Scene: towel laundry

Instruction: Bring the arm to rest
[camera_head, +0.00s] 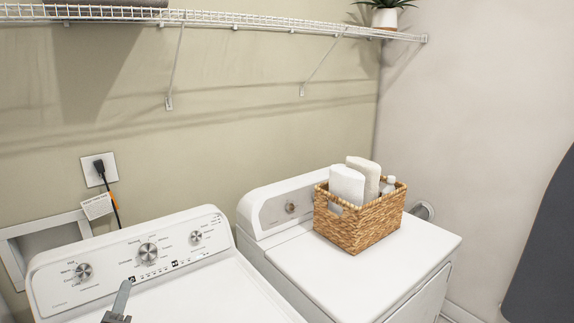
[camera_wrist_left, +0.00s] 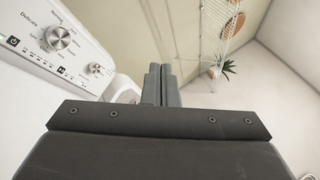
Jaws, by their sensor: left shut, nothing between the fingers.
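My left gripper (camera_head: 122,297) shows at the bottom left of the head view, in front of the control panel of the washer (camera_head: 215,290). Its fingers point up and are shut with nothing between them. In the left wrist view the two fingers of my left gripper (camera_wrist_left: 161,85) stand side by side, closed together. The washer's panel with its dials (camera_wrist_left: 58,38) is at the upper left there. My right gripper is in neither view.
A dryer (camera_head: 420,240) stands right of the washer with a wicker basket (camera_head: 360,225) holding white items on top. A wire shelf (camera_head: 240,22) with a potted plant (camera_head: 386,12) runs along the wall. A dark shape (camera_head: 545,250) is at the right edge.

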